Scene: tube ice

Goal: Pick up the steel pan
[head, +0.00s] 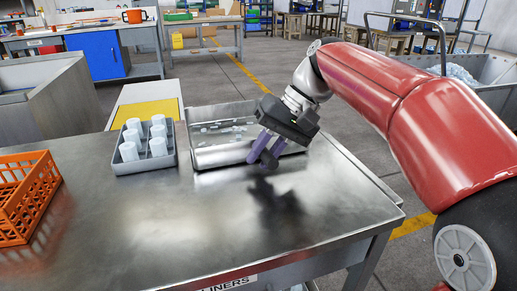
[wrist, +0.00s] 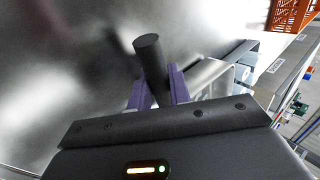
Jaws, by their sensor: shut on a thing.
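The steel pan (head: 218,156) is a shallow rectangular vessel at the far edge of the steel table, with small pale pieces in it. Its near wall also shows in the wrist view (wrist: 205,76). My gripper (head: 262,152) is at the pan's near right corner, reaching down from the right. In the wrist view, the purple fingers of my gripper (wrist: 160,84) are shut around a dark round handle (wrist: 148,52), whose end sticks out past them. The handle's join to the pan is hidden. I cannot tell whether the pan is off the table.
A grey tray (head: 147,165) with several white cylinders stands left of the pan. An orange crate (head: 25,200) is at the table's left. The steel table (head: 170,220) is clear in front. A yellow-topped surface (head: 146,110) lies behind the tray, and a grey bin (head: 480,70) stands far right.

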